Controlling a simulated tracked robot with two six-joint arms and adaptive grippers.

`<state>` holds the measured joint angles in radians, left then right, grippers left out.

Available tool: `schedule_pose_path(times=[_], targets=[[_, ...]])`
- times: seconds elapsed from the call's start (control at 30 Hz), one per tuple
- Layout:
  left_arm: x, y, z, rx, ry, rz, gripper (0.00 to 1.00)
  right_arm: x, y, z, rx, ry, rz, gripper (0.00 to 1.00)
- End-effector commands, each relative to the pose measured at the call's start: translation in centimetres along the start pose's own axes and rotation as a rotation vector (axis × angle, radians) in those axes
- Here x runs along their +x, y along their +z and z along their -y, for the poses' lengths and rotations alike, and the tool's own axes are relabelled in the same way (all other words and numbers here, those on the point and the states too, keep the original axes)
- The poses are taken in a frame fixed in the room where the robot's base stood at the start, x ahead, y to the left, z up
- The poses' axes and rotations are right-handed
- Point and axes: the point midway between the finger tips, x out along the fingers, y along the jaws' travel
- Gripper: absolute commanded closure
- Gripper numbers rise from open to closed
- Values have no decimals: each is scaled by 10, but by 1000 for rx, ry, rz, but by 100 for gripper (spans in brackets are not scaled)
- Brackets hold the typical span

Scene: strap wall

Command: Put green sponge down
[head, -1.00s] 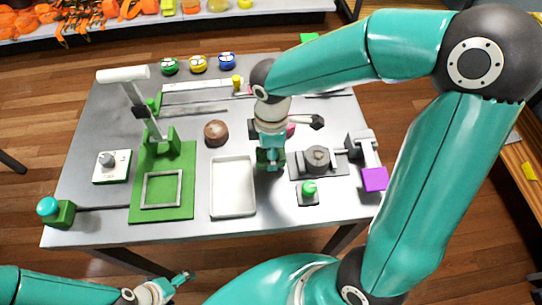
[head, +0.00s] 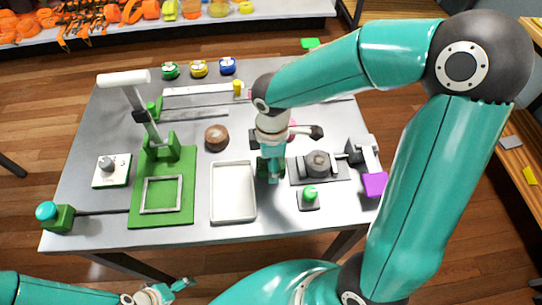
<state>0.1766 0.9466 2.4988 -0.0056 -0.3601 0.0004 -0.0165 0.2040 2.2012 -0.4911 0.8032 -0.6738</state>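My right gripper (head: 271,178) points down at the table, just right of the white tray (head: 233,219). A dark green block, which looks like the green sponge (head: 262,168), shows on both sides of its fingers. The fingers seem closed on it and cover its middle. Whether the sponge touches the grey tabletop (head: 100,215) I cannot tell. My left gripper (head: 183,284) is low in the picture, in front of the table's near edge and away from the sponge. Its finger gap is too small to read.
Right of the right gripper are a grey clamp-like fixture (head: 318,163) and a green-capped button block (head: 310,198). A brown round object (head: 216,137) lies behind the tray. A green press-like stand (head: 163,208) is to its left. Bare tabletop shows between several of these.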

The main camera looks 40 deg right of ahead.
Motion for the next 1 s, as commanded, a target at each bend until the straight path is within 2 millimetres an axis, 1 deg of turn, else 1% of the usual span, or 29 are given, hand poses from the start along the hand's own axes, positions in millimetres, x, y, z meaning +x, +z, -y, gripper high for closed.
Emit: schedule_pose_path(times=[0.17,0.27,0.5,0.6,0.7,0.83,1.0], targets=[[-3,0,-1,0,0,0,10,-14,0,-1,1,3,0,31],[-5,0,-2,0,0,0,10,-31,-1,-1,1,6,-3,31],[-9,0,-3,0,0,0,10,-80,-1,-1,0,6,-3,31],[-10,0,-4,0,0,0,10,-98,0,0,1,4,-4,31],[-10,0,-4,0,0,0,10,-111,0,-1,1,3,-2,31],[-11,0,-4,0,0,0,10,-120,0,0,0,1,-1,31],[-11,0,-4,0,0,0,10,-122,0,0,0,0,0,31]])
